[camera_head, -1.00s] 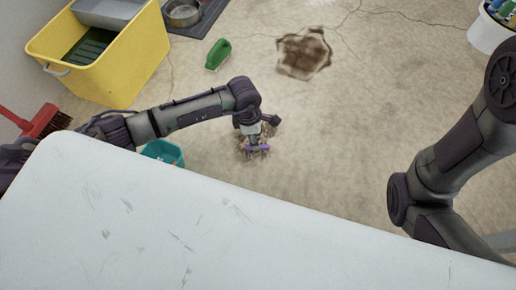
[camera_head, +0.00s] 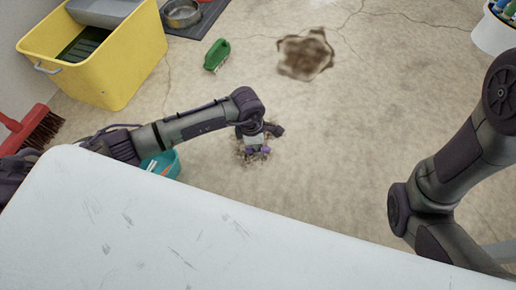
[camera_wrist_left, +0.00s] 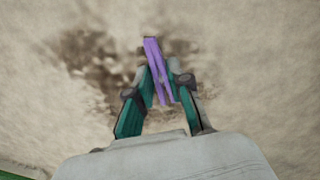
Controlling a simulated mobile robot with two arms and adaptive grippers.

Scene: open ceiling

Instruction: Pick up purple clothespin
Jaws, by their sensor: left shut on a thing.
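The purple clothespin (camera_wrist_left: 155,62) is between the fingertips of my left gripper (camera_wrist_left: 161,78) in the left wrist view, its long side pointing away from the palm. The gripper is shut on it. In the head view my left gripper (camera_head: 256,148) is over a brown dirt patch on the floor, beyond the white table edge. Bits of purple clothespin (camera_head: 265,150) show at its fingertips, and the rest is hidden by the gripper. I cannot tell the exact gap to the floor. My right arm shows at the right, but its gripper is out of view.
The white tabletop (camera_head: 190,230) fills the front. A teal container (camera_head: 168,164) is on the floor below my left arm.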

